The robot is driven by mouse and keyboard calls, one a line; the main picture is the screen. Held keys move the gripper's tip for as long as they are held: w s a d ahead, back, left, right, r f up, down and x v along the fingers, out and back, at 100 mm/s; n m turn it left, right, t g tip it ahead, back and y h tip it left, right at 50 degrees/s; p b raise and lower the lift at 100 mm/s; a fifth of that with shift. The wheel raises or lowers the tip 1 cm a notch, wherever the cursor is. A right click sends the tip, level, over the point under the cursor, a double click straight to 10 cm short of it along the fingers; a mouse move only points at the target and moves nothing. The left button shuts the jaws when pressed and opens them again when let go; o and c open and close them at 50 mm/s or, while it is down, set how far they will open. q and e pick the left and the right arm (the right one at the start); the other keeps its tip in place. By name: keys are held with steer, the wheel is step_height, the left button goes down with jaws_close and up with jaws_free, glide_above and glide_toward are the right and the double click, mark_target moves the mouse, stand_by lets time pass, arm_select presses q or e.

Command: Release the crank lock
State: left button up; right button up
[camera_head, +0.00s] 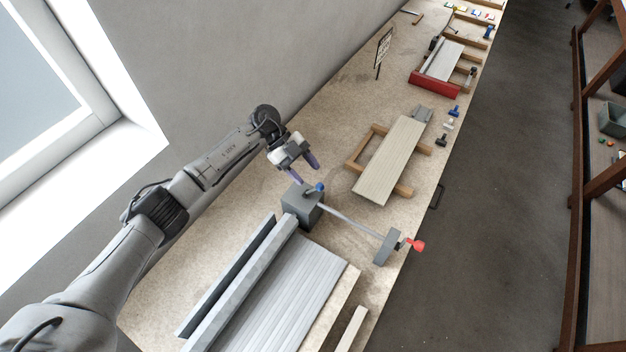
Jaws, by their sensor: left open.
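A grey gearbox block (302,205) stands on the workbench at the end of a shutter roller. A small lever with a blue knob (320,187) sits on top of it. A thin metal crank rod (350,220) runs from the block toward the bench's front edge, to a grey bracket (386,248) with a red handle (417,245). My left gripper (304,174) is open and empty, just above and behind the blue knob, apart from it. My right gripper is not in view.
A slatted shutter panel (285,290) lies in front. A pale panel (391,160) rests on wooden strips beyond. A red-fronted frame (434,84) and a small sign (384,46) stand farther back. A wall runs along the left; the floor lies to the right.

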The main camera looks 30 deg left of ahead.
arm_select(q)
steer(key=b+v, duration=0.1)
steer(key=v, duration=0.8)
steer(key=shift+a, duration=0.2)
steer(key=shift+r, duration=0.15)
